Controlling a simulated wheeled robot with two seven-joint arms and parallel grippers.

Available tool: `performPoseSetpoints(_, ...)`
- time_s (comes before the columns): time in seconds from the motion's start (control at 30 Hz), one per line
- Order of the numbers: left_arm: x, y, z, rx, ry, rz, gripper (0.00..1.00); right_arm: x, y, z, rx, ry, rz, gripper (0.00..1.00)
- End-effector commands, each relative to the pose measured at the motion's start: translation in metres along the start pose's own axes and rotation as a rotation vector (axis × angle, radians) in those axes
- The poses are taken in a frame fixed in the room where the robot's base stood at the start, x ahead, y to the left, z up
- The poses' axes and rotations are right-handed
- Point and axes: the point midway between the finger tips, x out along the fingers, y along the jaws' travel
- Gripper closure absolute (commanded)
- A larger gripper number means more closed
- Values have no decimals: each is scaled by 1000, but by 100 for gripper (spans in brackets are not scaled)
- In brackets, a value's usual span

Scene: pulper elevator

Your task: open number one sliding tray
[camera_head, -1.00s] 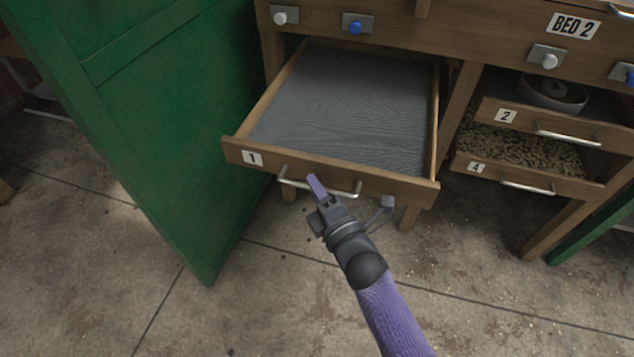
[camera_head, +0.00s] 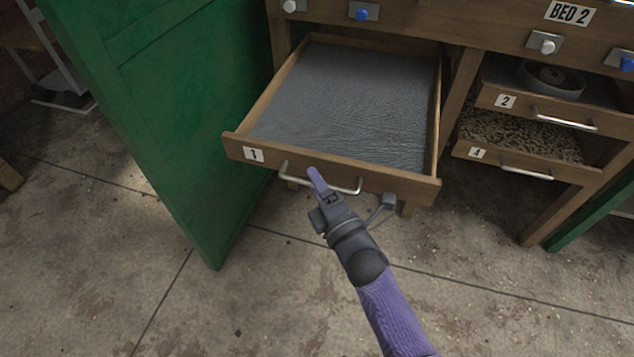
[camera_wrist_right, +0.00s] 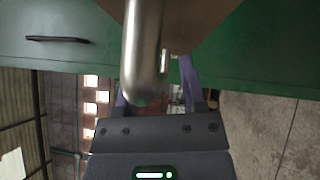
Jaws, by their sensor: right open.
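The number one sliding tray (camera_head: 335,105) is a wide wooden drawer with a bare grey floor. It stands well out from the cabinet, with the label "1" on its front. Its metal bar handle (camera_head: 345,189) is on the front board. My right gripper (camera_head: 317,180) is at the handle, its purple fingertip overlapping the bar's middle in the head view. In the right wrist view, the handle (camera_wrist_right: 145,45) reaches down between the open purple fingers (camera_wrist_right: 155,95) of my right gripper. Contact cannot be made out. My left gripper is out of view.
A green door (camera_head: 165,110) stands open close to the tray's left side. Trays 2 (camera_head: 545,112) and 4 (camera_head: 520,165), with contents, are partly out at the right. Knobs line the board above. The concrete floor (camera_head: 255,310) in front is clear.

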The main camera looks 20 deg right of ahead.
Motion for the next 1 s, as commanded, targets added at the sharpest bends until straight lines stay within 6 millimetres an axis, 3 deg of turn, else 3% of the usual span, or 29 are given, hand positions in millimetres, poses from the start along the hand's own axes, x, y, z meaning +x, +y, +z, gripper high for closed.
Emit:
performPoseSetpoints(0.27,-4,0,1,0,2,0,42,-6,2,0,1,0,0,48)
performPoseSetpoints(0.53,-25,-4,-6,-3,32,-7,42,-71,4,1,0,-1,-2,48)
performPoseSetpoints(0.7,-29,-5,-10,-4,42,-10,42,-96,2,0,0,0,1,48)
performPoseSetpoints(1.0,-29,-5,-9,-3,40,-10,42,-100,0,0,0,0,0,48)
